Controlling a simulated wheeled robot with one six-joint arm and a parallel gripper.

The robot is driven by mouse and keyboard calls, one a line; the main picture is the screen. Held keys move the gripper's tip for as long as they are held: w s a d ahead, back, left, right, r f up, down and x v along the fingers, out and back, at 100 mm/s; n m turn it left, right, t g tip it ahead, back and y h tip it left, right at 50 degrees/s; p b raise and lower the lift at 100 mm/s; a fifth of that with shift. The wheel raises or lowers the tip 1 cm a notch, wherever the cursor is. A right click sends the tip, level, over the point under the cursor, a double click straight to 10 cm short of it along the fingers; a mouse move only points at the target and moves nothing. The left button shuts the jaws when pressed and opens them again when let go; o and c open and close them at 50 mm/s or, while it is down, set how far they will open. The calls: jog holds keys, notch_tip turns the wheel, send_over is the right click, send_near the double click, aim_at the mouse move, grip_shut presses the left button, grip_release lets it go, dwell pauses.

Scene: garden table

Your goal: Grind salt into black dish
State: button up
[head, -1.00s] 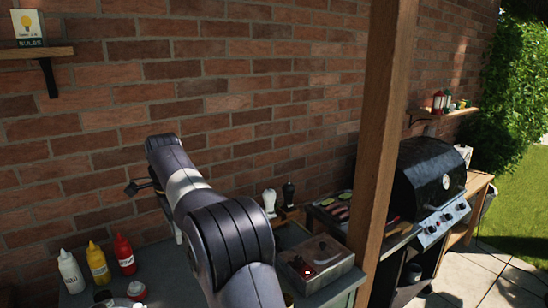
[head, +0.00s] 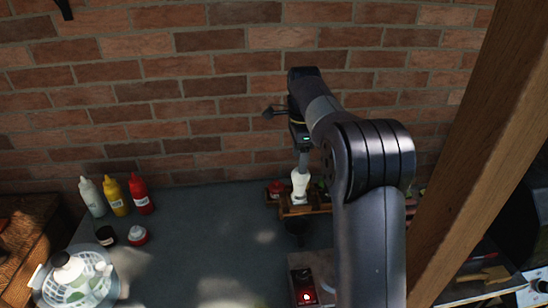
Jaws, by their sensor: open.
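A white grinder (head: 300,186), which looks like the salt grinder, stands upright on a small wooden rack (head: 299,211) near the brick wall. My gripper (head: 303,166) points down at the grinder's top and is open. I cannot tell whether its fingers are around the top or just above it. A dark round vessel (head: 296,231), perhaps the black dish, sits on the table just in front of the rack. My arm covers the area to the right of the grinder.
White, yellow and red squeeze bottles (head: 141,195) stand at the left. Near them are a small dark jar (head: 106,236), a red-and-white container (head: 138,235) and a basket (head: 77,283). A box (head: 305,286) is in front. A wooden post (head: 490,150) rises at right. The middle table is clear.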

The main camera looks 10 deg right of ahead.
aim_at(299, 193)
jog(key=shift+w+d+f, duration=0.2)
jog(key=shift+d+f, duration=0.2)
jog(key=shift+f, duration=0.4)
jog(key=shift+f+b, duration=1.05)
jog(key=shift+f, duration=0.95)
